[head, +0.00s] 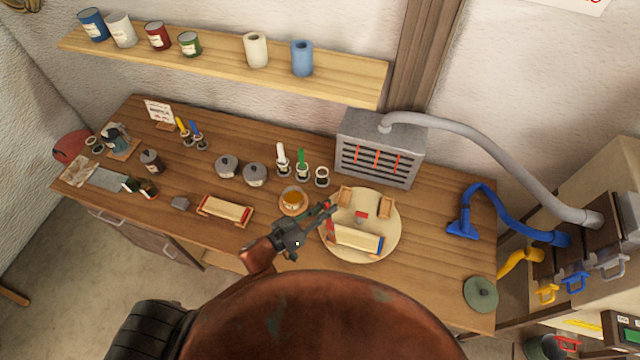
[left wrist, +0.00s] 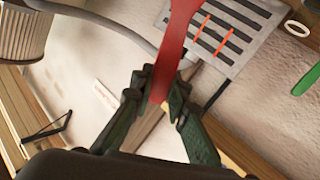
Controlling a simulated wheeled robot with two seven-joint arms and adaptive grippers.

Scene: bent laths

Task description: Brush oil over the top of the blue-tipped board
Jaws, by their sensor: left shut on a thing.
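The pale board with a blue tip (head: 358,238) lies near the front of a round wooden turntable (head: 388,222); its left end shows red. My left gripper (head: 325,211) is just left of and above that board, over the turntable's left edge. It is shut on a red-handled tool, whose red handle (left wrist: 178,40) runs up between the fingers in the left wrist view. The tool's working end is hidden, so I cannot tell whether it touches the board. A bowl of amber oil (head: 293,199) stands left of the gripper. My right gripper is out of view.
Wooden blocks and a red-topped piece stand on the turntable. A grey slatted heater (head: 378,150) stands behind it. White and green brushes (head: 302,165) stand behind the bowl. The front right bench is mostly clear.

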